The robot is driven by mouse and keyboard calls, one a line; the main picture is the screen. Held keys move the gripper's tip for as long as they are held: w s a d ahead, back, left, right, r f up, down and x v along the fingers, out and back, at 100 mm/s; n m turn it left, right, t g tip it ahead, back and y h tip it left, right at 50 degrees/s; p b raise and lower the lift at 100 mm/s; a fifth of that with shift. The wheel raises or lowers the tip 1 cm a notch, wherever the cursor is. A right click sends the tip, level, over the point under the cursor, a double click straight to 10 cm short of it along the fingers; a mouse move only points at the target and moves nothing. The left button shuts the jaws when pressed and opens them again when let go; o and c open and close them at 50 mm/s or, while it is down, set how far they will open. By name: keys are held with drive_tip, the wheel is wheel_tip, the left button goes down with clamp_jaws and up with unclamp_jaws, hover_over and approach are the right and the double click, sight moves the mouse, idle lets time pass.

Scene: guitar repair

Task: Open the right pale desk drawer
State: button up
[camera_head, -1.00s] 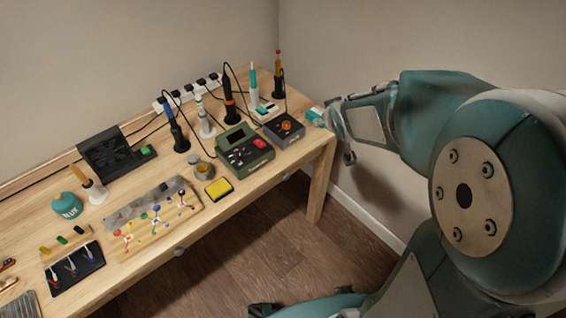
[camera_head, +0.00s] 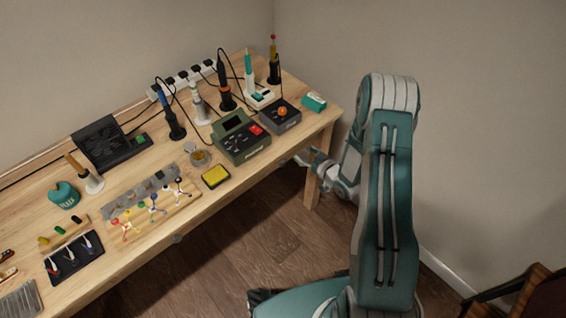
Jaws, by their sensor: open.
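The pale wooden desk (camera_head: 112,268) runs along the back wall, with its front face seen steeply from above. The right drawer is part of the narrow front band (camera_head: 240,187) towards the desk's right end; its outline cannot be made out. A small round knob (camera_head: 177,238) sticks out further left along that front. My gripper (camera_head: 299,158) is open and beside the front edge near the right desk leg, pointing left at the desk. The right drawer's knob is not clearly visible near my fingertips, and I cannot tell whether they touch it.
The desk leg (camera_head: 314,186) stands close to my gripper. The floor (camera_head: 250,240) before the desk is clear.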

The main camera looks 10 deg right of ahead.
sight(285, 164)
drive_tip(key=s+a+f+m+t+y, duration=0.1)
drive_tip(key=s+a+f+t+y, duration=0.15)
drive_tip(key=s+f, duration=0.4)
drive_tip(key=shift+g, duration=0.35)
drive_tip(key=x, duration=1)
drive_tip(key=shift+w+d+f, duration=0.2)
drive_tip(key=shift+w+d, duration=0.05)
drive_tip(key=shift+w, duration=0.2)
clamp_jaws()
